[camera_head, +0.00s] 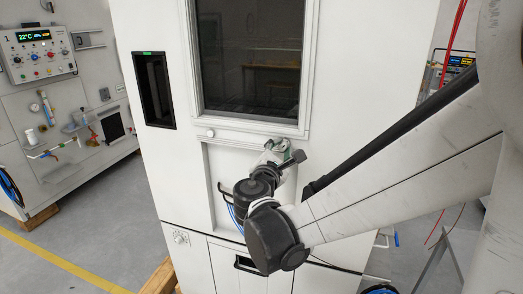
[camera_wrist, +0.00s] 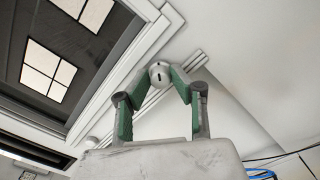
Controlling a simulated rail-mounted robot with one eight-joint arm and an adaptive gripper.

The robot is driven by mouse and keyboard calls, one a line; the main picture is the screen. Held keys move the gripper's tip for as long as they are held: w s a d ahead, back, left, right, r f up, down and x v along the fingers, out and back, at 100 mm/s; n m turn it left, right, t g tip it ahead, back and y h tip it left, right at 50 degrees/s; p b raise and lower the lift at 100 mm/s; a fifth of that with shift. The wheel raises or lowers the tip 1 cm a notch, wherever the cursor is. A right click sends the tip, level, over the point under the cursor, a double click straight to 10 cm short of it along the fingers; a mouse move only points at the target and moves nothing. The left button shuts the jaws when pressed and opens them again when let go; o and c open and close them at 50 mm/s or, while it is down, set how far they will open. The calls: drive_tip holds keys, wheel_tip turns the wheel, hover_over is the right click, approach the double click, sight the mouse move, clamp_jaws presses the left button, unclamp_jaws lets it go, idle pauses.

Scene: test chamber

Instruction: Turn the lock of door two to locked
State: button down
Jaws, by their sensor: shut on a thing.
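A round metal lock knob (camera_wrist: 160,74) with a dark slot sits at the lower edge of the window frame in the wrist view. My gripper (camera_wrist: 162,82) has green-padded fingers closed around it from both sides. The slot shows near the middle of the knob's face, pointing roughly up and down in that view. In the head view, my gripper (camera_head: 284,152) is at the white chamber front, just below the right part of the dark window (camera_head: 248,60). There the lock is hidden behind my fingers. I cannot read any door number or locked mark.
A small round white knob (camera_head: 210,133) sits under the window's left side. A black handle (camera_head: 246,264) is on the lower door. A dark slot panel (camera_head: 154,90) is left of the window. A control panel (camera_head: 38,52) stands further left. Grey floor lies between.

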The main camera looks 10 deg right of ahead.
drive_tip(key=m+b, duration=0.2)
drive_tip(key=m, duration=0.3)
drive_tip(key=shift+f+m, duration=0.1)
drive_tip(key=shift+m, duration=0.2)
drive_tip(key=shift+m+b, duration=0.7)
drive_tip(key=shift+m, duration=1.6)
drive_tip(key=c, duration=1.5)
unclamp_jaws()
drive_tip(key=shift+s, duration=0.1)
drive_tip(key=v, duration=1.1)
drive_tip(key=shift+s+a, duration=0.25)
drive_tip(key=shift+s, duration=0.1)
